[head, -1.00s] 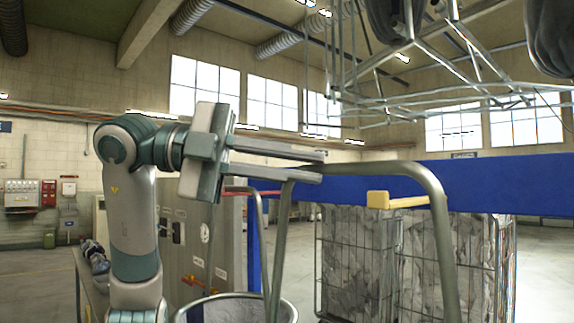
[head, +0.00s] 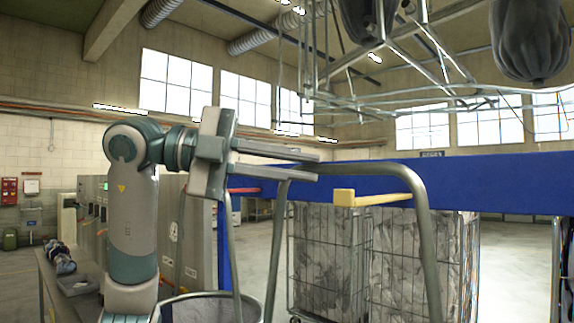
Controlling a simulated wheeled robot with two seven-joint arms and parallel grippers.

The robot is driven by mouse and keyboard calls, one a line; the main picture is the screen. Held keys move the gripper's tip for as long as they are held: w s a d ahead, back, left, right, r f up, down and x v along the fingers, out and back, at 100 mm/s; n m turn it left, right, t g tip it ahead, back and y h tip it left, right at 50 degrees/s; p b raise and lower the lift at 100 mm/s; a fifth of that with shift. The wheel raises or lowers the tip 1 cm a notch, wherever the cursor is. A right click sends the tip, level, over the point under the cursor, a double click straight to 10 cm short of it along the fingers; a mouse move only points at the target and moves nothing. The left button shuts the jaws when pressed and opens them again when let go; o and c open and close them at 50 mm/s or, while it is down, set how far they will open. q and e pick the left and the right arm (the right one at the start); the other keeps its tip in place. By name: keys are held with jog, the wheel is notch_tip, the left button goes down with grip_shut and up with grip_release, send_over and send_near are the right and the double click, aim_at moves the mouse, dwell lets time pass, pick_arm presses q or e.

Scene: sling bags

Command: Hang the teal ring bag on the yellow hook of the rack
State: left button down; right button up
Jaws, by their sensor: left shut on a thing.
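My left gripper (head: 318,166) is shut, fingers level and pointing right, on the upper left of a grey-green tubular loop. I take this loop for the teal ring bag (head: 427,245); its legs run down out of the picture and no bag body shows. The yellow hook (head: 375,198) shows inside the loop's outline, its squared tip to the left. The right gripper is not in view.
A long blue panel (head: 470,182) crosses behind, with a red bar (head: 245,190) at its left. Wire cages (head: 325,262) with grey contents stand below. A round rim (head: 200,296) is at the bottom. Dark bags (head: 530,40) hang overhead at the right.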

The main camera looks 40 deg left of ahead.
pick_arm(q)
jog(key=shift+w+d+f, duration=0.1)
jog(key=shift+w, duration=1.1)
jog(key=shift+w+d+f, duration=0.1)
jog(key=shift+w, duration=1.05)
jog(key=shift+w+f+b, duration=0.15)
jog(key=shift+f+b, duration=0.8)
jog(key=shift+f, duration=0.35)
